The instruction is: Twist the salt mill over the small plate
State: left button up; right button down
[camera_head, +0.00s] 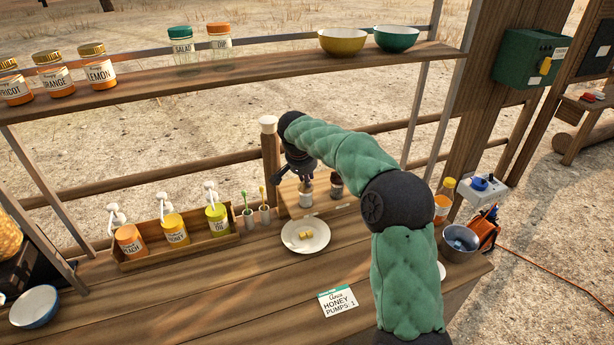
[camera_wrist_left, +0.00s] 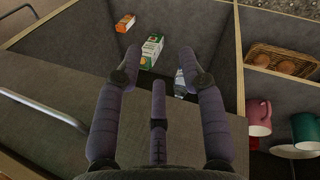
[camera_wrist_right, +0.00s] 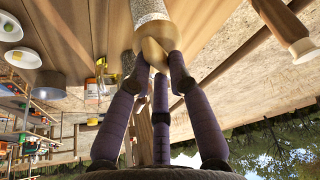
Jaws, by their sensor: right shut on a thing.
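The right gripper (camera_head: 304,174) is shut on the top of a mill (camera_head: 306,196), the left of two at the back of the counter. In the right wrist view its fingertips (camera_wrist_right: 158,58) close around the mill's tan top (camera_wrist_right: 155,50), with a speckled pale body (camera_wrist_right: 150,11) beyond. I cannot tell whether its base touches the wooden board (camera_head: 290,208). A second mill (camera_head: 336,187) stands just right of it, partly hidden. The small white plate (camera_head: 321,242) with yellow pieces lies in front of the mills. The left gripper (camera_wrist_left: 160,55) is open and empty, seen only in the left wrist view.
A wooden caddy (camera_head: 182,246) with several pump bottles stands left of the plate. A shelf (camera_head: 270,72) with jars and bowls runs above. A metal bowl (camera_head: 460,240) stands right of my arm. A honey card (camera_head: 338,302) lies in front. Cartons (camera_wrist_left: 152,50) lie below the left gripper.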

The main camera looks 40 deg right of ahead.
jog(key=m+g, duration=0.1)
jog(key=m, duration=0.1)
jog(key=shift+a+r+m+p, duration=0.1)
jog(key=shift+m+p, duration=0.25)
jog(key=shift+m, duration=0.05)
jog(key=m+g+p, duration=0.1)
jog(key=m, duration=0.1)
jog(key=shift+w+m+h, duration=0.1)
jog(key=shift+m+h, duration=0.2)
jog(key=shift+m, duration=0.1)
jog(key=m+g+p, duration=0.1)
jog(key=m, duration=0.2)
jog(key=m+g+p, duration=0.1)
jog(key=m+p, duration=0.1)
jog(key=shift+w+a+m+p, duration=0.1)
jog(key=shift+w+m+p, duration=0.05)
jog(key=shift+m+p, duration=0.2)
jog(key=shift+m, duration=0.35)
jog(key=c, duration=1.1)
grip_release()
jog(key=shift+g, duration=0.3)
jog(key=shift+c, duration=0.2)
